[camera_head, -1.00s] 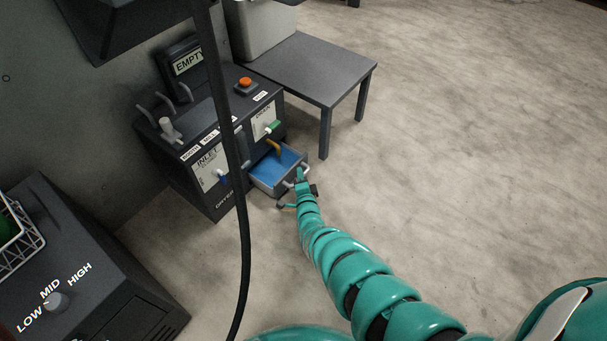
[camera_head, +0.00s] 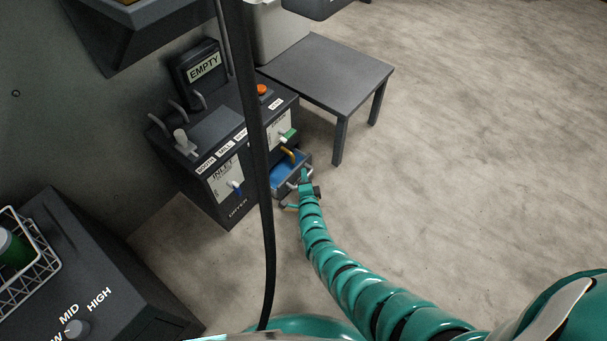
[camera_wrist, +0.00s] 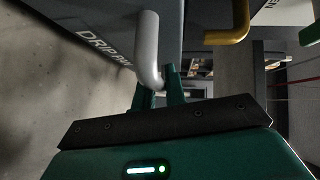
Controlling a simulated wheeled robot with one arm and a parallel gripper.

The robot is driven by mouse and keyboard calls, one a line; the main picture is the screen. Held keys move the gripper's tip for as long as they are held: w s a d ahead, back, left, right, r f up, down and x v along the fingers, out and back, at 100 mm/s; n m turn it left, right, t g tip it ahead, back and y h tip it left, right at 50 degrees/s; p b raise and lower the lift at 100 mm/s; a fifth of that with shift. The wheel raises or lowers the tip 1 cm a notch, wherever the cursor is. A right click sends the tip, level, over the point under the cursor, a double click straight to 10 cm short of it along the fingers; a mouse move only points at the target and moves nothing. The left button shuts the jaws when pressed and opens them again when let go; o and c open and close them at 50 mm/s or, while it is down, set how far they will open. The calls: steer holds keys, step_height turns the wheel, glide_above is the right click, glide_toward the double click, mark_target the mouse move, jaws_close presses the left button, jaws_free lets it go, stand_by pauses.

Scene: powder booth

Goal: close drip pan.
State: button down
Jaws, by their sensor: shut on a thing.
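The drip pan (camera_head: 287,179) is a grey drawer with a blue inside, low in the front of the dark dryer cabinet (camera_head: 222,165). It stands partly out of the cabinet. In the wrist view its front (camera_wrist: 105,25) carries the words DRIP PAN and a light grey bar handle (camera_wrist: 148,50). My gripper (camera_head: 304,180) is at the pan's front, and in the wrist view its green fingers (camera_wrist: 160,90) are shut on the handle.
A yellow spout (camera_head: 289,154) hangs over the pan, below a green-handled valve (camera_head: 288,135). A grey table (camera_head: 330,70) stands right of the cabinet. A black hose hangs across the head view. Open floor (camera_head: 470,150) lies to the right.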

mark_target(295, 176)
steer(key=a, duration=0.1)
steer(key=w+a+b, duration=0.1)
steer(key=a+f, duration=0.1)
steer(key=shift+w+a, duration=0.25)
steer(key=shift+w+a+b, duration=0.35)
steer(key=shift+a+b, duration=0.25)
steer(key=shift+a, duration=0.25)
steer(key=shift+a+r, duration=0.15)
steer(key=shift+a, duration=0.15)
steer(key=c, duration=1.8)
jaws_free()
steer(key=shift+o, duration=0.4)
steer(key=shift+w+r, duration=0.1)
steer(key=shift+r, duration=0.05)
steer(key=shift+w+r, duration=0.1)
steer(key=shift+r, duration=0.05)
